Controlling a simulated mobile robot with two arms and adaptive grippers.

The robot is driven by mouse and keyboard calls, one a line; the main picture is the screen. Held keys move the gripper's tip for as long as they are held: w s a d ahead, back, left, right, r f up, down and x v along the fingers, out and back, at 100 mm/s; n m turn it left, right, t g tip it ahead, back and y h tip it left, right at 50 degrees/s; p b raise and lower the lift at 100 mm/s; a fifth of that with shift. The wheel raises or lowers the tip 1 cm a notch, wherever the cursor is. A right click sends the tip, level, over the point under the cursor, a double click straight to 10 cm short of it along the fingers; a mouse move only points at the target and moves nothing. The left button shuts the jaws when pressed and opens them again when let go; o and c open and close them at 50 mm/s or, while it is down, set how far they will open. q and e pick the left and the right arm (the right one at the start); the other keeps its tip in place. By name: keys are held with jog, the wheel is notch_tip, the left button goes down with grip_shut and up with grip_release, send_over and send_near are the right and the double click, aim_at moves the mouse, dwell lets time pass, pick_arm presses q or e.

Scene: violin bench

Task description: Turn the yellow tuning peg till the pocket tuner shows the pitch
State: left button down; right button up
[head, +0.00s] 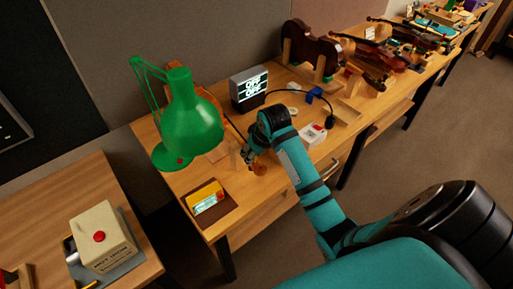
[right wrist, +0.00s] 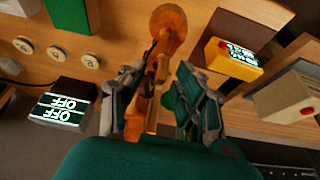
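An orange-brown violin scroll and pegbox (right wrist: 167,28) shows in the right wrist view, running down between the fingers of my right gripper (right wrist: 160,100). The fingers stand apart, with a gap at the pegbox's right side. I cannot make out a yellow peg; the fingers and pegbox may hide it. In the head view my right gripper (head: 250,158) is low over the bench beside the scroll (head: 259,168). A small yellow box with a lit screen (head: 206,194), perhaps the pocket tuner, lies on a brown mat (head: 217,214); its reading is too small to tell. My left gripper is not in view.
A green lamp (head: 190,125) stands close left of my right gripper. Behind is a grey box reading OFF (head: 249,88). A white box with red marking (head: 313,135) lies to the right. A beige box with a red button (head: 103,240) stands on the left table.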

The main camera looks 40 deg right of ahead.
jog(key=v, duration=1.1)
jog(key=shift+r, duration=0.2)
jog(key=shift+s, duration=0.2)
dwell(1.1)
